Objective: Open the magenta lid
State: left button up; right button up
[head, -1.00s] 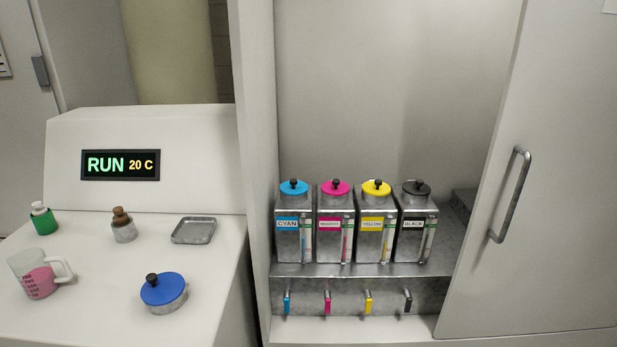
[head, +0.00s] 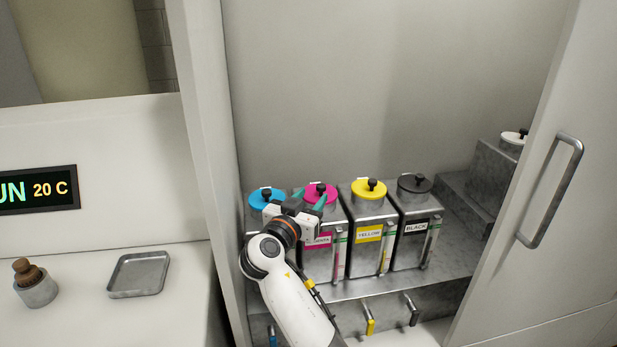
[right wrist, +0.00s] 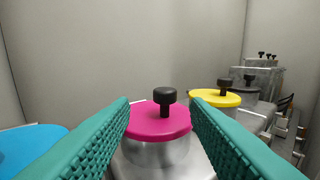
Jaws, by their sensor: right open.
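The magenta lid (head: 321,192) sits on its metal tank in the cabinet, with a black knob on top. In the right wrist view the magenta lid (right wrist: 160,122) and its black knob (right wrist: 164,97) lie ahead between the fingers. My right gripper (head: 308,199) is open and empty, its teal fingers close to the lid on either side. I cannot tell whether a finger touches the lid. The arm hides part of the magenta and cyan tanks. My left gripper is in neither view.
The cyan lid (head: 267,198) is just left; the yellow lid (head: 369,189) and black lid (head: 414,183) are to the right. The cabinet door (head: 565,250) with a metal handle (head: 553,190) stands at the right. A tray (head: 139,275) lies on the left counter.

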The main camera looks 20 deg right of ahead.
aim_at(319, 190)
jog(key=shift+d+r, duration=0.25)
jog(key=shift+w+d+r+p, duration=0.15)
jog(key=shift+w+d+p, duration=0.15)
jog(key=shift+d, duration=0.2)
jog(key=shift+w+d+r+p, duration=0.1)
jog(key=shift+w+d+p, duration=0.15)
jog(key=shift+d, duration=0.2)
jog(key=x, duration=0.3)
jog(key=shift+w+d+f+p, duration=0.2)
jog(key=shift+w+f+p, duration=0.1)
jog(key=shift+p, duration=0.1)
jog(key=shift+w+d, duration=0.15)
jog(key=shift+d, duration=0.15)
jog(key=shift+w, duration=0.1)
grip_shut()
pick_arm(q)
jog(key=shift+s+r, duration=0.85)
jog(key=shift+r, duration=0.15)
